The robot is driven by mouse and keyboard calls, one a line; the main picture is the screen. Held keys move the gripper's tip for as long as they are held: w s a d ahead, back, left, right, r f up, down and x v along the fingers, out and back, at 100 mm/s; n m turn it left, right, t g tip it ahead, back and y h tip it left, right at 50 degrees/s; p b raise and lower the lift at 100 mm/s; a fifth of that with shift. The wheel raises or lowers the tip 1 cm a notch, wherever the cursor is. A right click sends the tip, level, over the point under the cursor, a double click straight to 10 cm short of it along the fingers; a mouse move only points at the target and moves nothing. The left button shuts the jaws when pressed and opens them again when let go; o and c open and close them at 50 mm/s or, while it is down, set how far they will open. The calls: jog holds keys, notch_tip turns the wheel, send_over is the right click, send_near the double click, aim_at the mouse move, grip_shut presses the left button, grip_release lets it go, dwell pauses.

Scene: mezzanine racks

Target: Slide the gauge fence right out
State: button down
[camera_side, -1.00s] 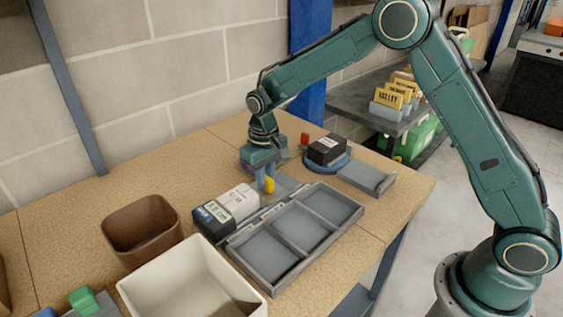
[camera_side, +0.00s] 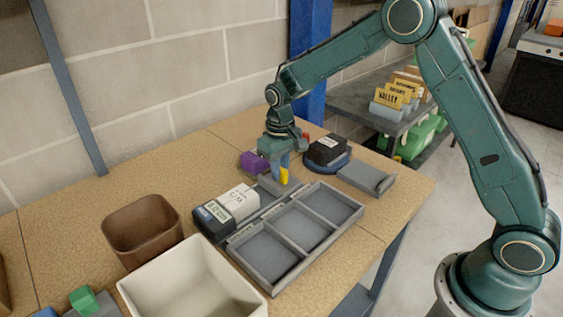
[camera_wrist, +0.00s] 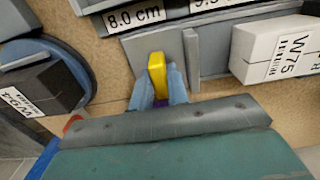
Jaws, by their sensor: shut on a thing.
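The gauge (camera_side: 268,207) is a flat grey bed with a low rail, lying along the back of the divided tray. Its grey upright fence (camera_wrist: 191,53) stands just right of a yellow tab (camera_wrist: 157,73) in the wrist view; the join between them is not clear. My gripper (camera_side: 279,178) points down at the gauge's far end, shut on the yellow tab. The tab also shows in the side view (camera_side: 284,175). In the wrist view my gripper (camera_wrist: 157,88) has blue fingers on both sides of the tab. A white block (camera_wrist: 275,50) marked W75 lies right of the fence, with a gap.
The divided grey tray (camera_side: 333,232) has size labels. A dark block (camera_side: 210,220) sits by the white one. A purple block (camera_side: 253,162) is left of my gripper. A black block (camera_side: 325,149) stands on a blue disc (camera_side: 342,166). Brown (camera_side: 120,236) and cream (camera_side: 150,290) bins stand front left.

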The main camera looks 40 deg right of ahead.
aim_at(282, 167)
jog(key=c, duration=1.5)
grip_release()
jog(key=shift+d, duration=0.4)
jog(key=shift+o, duration=0.7)
jog(key=shift+a, duration=0.15)
jog(key=shift+r, duration=0.1)
notch_tip(282, 167, up, 14)
